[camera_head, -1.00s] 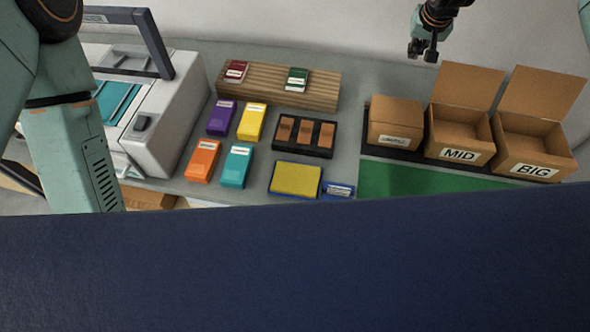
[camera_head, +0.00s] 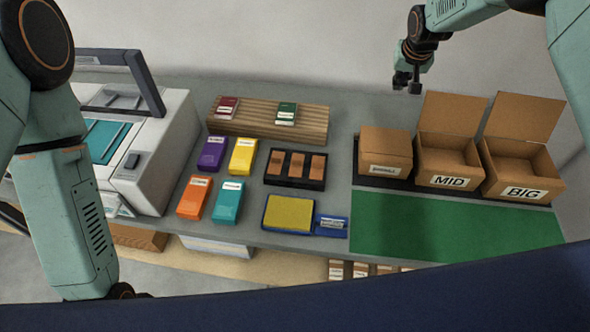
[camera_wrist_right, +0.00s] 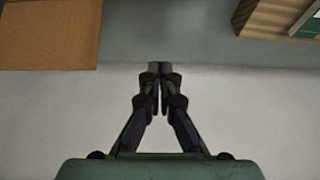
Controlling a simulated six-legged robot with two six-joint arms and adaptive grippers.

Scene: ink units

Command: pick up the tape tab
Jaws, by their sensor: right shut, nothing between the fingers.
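Several brown strips, which look like the tape tabs, lie side by side in a black tray (camera_head: 296,184) in the middle of the table. One of them is the middle tape tab (camera_head: 297,165). My right gripper (camera_head: 407,88) is above the back edge of the table, behind the small box and away from the tray. Its fingertips (camera_wrist_right: 160,68) are together and empty in the right wrist view. My left arm hangs at the left; its gripper is out of the picture.
A closed small box (camera_head: 385,150) and open boxes marked MID (camera_head: 447,181) and BIG (camera_head: 518,191) stand at the right. A wooden rack (camera_head: 268,124) is behind the tray. Coloured cartons and a yellow pad (camera_head: 289,213) lie nearby. The green mat (camera_head: 440,232) is clear.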

